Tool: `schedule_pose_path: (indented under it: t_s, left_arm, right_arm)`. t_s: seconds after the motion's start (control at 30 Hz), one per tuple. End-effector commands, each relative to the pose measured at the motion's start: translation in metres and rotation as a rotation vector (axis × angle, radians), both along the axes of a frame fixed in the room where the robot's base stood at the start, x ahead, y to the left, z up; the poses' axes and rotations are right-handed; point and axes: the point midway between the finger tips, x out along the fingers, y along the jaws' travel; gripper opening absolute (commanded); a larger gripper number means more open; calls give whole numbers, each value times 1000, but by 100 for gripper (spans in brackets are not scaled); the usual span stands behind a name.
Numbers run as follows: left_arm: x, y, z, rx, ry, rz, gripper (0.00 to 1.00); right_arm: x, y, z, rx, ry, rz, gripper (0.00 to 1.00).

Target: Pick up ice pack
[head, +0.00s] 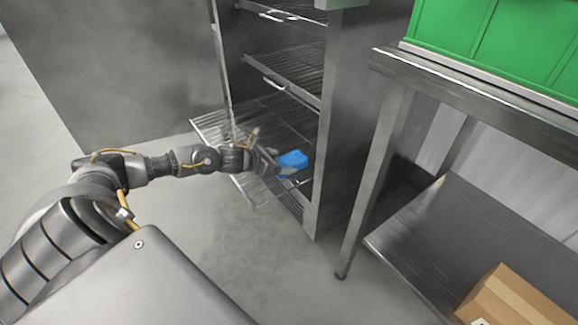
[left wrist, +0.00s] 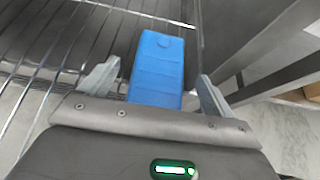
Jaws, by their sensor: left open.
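The blue ice pack (head: 292,160) lies on a pulled-out wire shelf (head: 207,124) of a steel cabinet. In the left wrist view the ice pack (left wrist: 157,68) is between the two fingers, its near end hidden behind the gripper body. My left gripper (head: 270,161) is at the left side of the ice pack in the head view. In the left wrist view the left gripper (left wrist: 155,85) is open, with a gap between the ice pack and the right finger. The left finger is close to the pack; I cannot tell whether it touches. My right gripper is not in view.
More wire shelves (head: 290,70) are inside the open cabinet above. The cabinet's side wall (head: 350,100) stands right of the ice pack. A steel table (head: 480,85) at right carries a green crate (head: 495,40). A cardboard box (head: 508,298) sits on its lower shelf.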

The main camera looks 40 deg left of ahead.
Motion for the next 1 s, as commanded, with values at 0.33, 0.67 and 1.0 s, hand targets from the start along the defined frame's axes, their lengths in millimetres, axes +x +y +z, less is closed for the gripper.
schedule_pose_path:
  t_s: [0.33,0.67,1.0]
  left_arm:
    - [23,-7,-13,0,1,0,89]
    - [22,-7,-13,0,1,0,63]
    - [23,-7,-12,0,-1,1,31]
  right_arm:
    - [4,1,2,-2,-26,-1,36]
    - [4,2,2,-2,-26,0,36]
    - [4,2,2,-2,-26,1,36]
